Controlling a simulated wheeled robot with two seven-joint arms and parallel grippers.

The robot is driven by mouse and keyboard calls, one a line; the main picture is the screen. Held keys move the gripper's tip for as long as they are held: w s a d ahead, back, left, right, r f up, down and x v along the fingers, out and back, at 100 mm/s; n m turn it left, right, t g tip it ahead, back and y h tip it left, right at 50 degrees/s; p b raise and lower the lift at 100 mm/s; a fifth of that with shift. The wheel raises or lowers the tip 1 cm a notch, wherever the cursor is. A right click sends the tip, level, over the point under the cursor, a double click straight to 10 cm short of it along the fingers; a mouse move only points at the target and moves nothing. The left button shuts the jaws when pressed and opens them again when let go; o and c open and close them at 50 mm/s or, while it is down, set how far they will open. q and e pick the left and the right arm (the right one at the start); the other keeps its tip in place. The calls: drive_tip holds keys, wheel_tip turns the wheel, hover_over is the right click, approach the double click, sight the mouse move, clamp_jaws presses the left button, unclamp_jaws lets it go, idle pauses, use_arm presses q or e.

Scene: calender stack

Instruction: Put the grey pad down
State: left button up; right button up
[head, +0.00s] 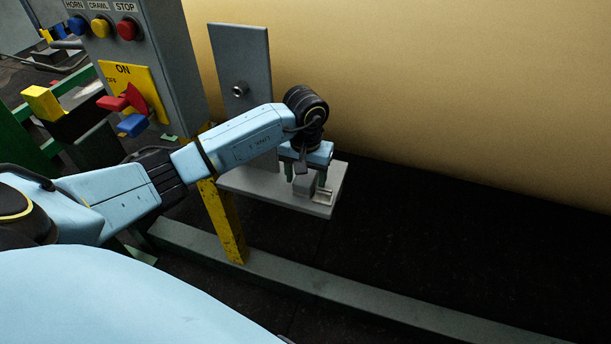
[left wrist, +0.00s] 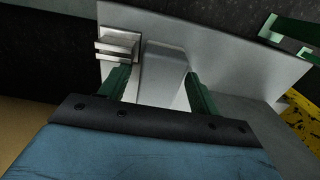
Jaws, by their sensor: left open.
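The grey pad (head: 305,183) is a small grey block on the light grey shelf (head: 253,182), and it appears to rest there. In the left wrist view the pad (left wrist: 163,70) stands between the two green fingers. My left gripper (head: 304,172) points down over the shelf, open around the pad. In the wrist view a gap shows between the left-hand finger and the pad; the other finger is close to it, and I cannot tell whether it touches. The pad's lower end is partly hidden by the gripper. My right gripper is not in view.
A small metal bracket (head: 323,196) sits on the shelf beside the pad. An upright grey plate (head: 240,70) rises behind the shelf. A large tan roll (head: 420,90) fills the back. A control box with buttons and a red lever (head: 134,98) stands left, near a yellow post (head: 226,225).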

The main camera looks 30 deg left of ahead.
sight(306, 176)
use_arm(q)
wheel_tip(306, 176, up, 12)
drive_tip(key=shift+r, duration=0.15)
idle(0.3)
idle(0.4)
